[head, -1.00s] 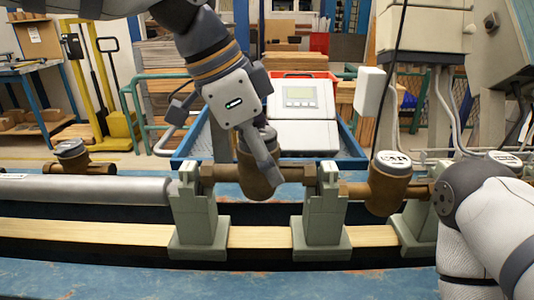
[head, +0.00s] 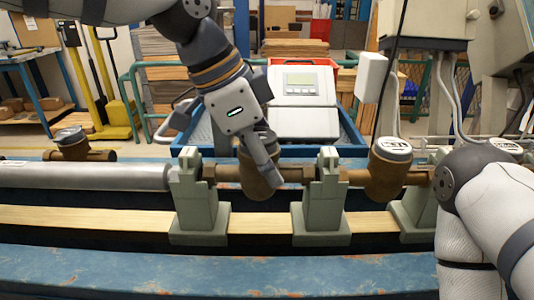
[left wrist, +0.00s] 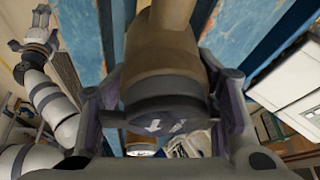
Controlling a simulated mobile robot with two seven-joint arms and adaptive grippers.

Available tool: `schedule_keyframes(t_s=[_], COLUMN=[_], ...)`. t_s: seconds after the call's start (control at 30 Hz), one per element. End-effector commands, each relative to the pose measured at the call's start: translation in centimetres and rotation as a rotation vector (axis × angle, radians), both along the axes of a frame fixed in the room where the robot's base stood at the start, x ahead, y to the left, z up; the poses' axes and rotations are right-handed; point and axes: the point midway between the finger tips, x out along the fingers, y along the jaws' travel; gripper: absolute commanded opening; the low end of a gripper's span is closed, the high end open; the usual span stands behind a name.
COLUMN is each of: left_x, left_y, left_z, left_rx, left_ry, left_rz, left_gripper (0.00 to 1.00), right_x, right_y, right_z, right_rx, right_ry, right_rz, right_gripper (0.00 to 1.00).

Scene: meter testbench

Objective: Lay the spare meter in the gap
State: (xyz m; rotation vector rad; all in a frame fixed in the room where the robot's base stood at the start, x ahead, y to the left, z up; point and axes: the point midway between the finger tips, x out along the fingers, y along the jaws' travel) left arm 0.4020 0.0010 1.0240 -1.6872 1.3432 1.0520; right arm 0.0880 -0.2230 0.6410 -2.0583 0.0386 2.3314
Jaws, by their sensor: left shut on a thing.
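The spare meter (head: 258,184), a brown brass body with a dark round head, hangs between two grey-green supports, the left one (head: 198,200) and the middle one (head: 322,200). Its pipe ends sit level with the notches at the support tops; I cannot tell whether they rest in them. My left gripper (head: 262,158) is shut on the meter's head from above. In the left wrist view the meter (left wrist: 165,85) lies between both fingers (left wrist: 166,98), marked side towards the camera. My right gripper (left wrist: 40,28) shows small at the upper left there; its fingers are unclear.
A second brass meter (head: 388,172) sits right of the middle support. Another meter (head: 72,143) lies at the left behind a grey pipe (head: 90,176). A blue tray (head: 352,140) with a white display unit (head: 302,98) stands behind. My right arm fills the lower right.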

Motion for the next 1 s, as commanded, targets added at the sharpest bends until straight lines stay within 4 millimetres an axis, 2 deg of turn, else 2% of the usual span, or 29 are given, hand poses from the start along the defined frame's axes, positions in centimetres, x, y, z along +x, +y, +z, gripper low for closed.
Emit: schedule_keyframes(t_s=[1.0], left_x=[0.03], left_y=[-0.05], left_z=[-0.45], left_rx=[-0.002], left_ry=[-0.004], left_rz=[0.000], left_gripper=[0.00], right_x=[0.04], right_y=[0.00], right_z=[0.03], right_rx=[0.000], right_ry=[-0.002], right_rz=[0.000], right_gripper=[0.68])
